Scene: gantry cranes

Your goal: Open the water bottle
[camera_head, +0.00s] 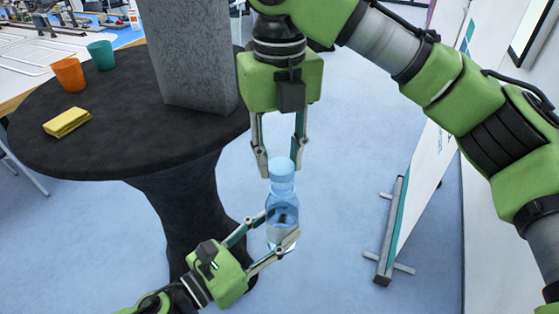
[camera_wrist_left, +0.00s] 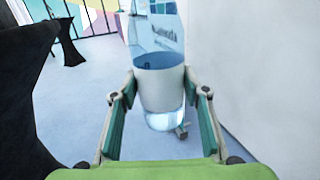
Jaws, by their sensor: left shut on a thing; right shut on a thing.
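A clear blue water bottle (camera_head: 283,208) with a light blue cap (camera_head: 281,166) is held upright in the air, right of the table's edge. My left gripper (camera_head: 282,225) is shut on the bottle's body from the lower left. In the left wrist view the bottle (camera_wrist_left: 160,85) stands between the two fingers, with a pale band and dark print; its top is out of frame. My right gripper (camera_head: 280,158) points down from above, its fingers on either side of the cap, shut on it. The cap appears seated on the neck.
A round black-covered table (camera_head: 110,150) stands at left with an orange cup (camera_head: 69,75), a teal cup (camera_head: 101,55), a folded yellow cloth (camera_head: 67,122) and a tall grey block (camera_head: 192,60). A white panel on feet (camera_head: 415,195) stands at right. The blue floor between is clear.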

